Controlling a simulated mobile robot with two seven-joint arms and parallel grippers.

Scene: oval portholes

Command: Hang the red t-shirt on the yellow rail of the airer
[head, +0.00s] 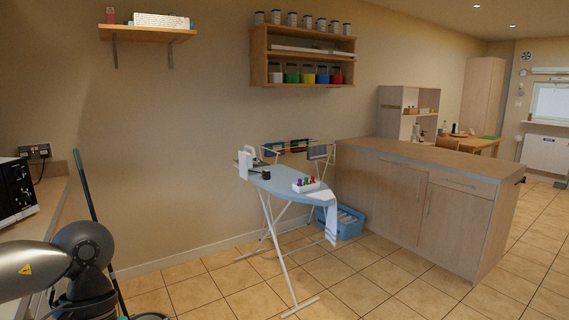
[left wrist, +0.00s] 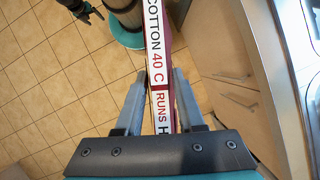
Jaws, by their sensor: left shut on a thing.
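My left gripper (left wrist: 160,110) is shut on a thin dark red thing, apparently the red t-shirt (left wrist: 172,65) seen edge-on. A white label along it reads "COTTON 40 C RUNS H", with the rest hidden. In the head view only my left arm shows at the lower left; the gripper and the shirt are out of that picture. The airer (head: 319,152) stands behind the ironing board, with coloured things on it. Its rails are too small to tell apart surely. A dark pronged part at the top left of the wrist view may be my right gripper (left wrist: 82,10).
A blue basket (head: 350,226) is on the floor beside a wooden counter (head: 420,160). A blue pole (head: 85,188) leans at left.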

